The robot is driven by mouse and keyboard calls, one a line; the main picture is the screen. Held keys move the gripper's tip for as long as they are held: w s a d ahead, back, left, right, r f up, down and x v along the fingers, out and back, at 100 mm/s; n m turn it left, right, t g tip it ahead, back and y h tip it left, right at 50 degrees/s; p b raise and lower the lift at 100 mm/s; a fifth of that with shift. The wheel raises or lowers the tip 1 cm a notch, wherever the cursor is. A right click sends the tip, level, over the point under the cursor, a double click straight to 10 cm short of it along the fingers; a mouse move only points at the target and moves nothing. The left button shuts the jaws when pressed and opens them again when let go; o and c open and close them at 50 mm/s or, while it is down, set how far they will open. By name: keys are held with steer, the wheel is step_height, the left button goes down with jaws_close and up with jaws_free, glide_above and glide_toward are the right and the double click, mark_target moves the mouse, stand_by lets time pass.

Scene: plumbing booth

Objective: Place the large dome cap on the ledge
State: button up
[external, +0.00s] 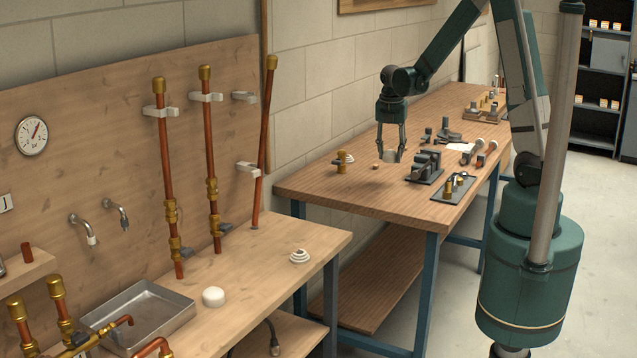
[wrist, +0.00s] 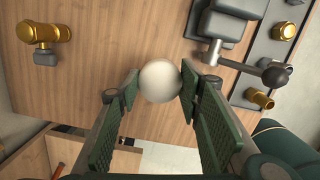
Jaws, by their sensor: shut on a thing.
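My gripper (external: 391,158) is over the left part of the far workbench. Its fingers (wrist: 160,88) are shut on a pale, smooth, round-topped piece (wrist: 160,80), which I take for the large dome cap. In the external view the piece shows only as a small greyish patch between the fingertips. I cannot tell whether it touches the bench top. A wooden ledge (external: 22,279) sticks out from the panel at the far left, with a short copper-coloured cylinder (external: 27,252) on it.
A brass fitting (external: 340,162) stands left of my gripper, with a small tan knob (external: 376,166) nearer. Dark clamp blocks (external: 425,164) stand to the right. The near bench holds a white cap (external: 214,297), a stepped white piece (external: 299,256), a metal tray (external: 138,311) and tall copper pipes (external: 212,160).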

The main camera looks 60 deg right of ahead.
steer(key=w+a+n, duration=0.2)
steer(key=w+a, duration=0.3)
steer(key=a, duration=0.8)
steer(key=w+a+n, duration=0.2)
steer(key=w+a, duration=0.3)
steer(key=a, duration=0.8)
steer(key=w+a+n, duration=0.2)
steer(key=w+a, duration=0.3)
steer(key=a, duration=0.9)
steer(key=a+f+n+b, duration=0.2)
steer(key=a, duration=0.9)
steer(key=a+f+n+t+b, duration=0.1)
steer(key=a+f+n+b, duration=0.1)
steer(key=a, duration=1)
steer(key=shift+f+y, duration=0.35)
steer(key=shift+y, duration=0.05)
steer(key=shift+f+b, duration=0.35)
steer(key=shift+f, duration=2.8)
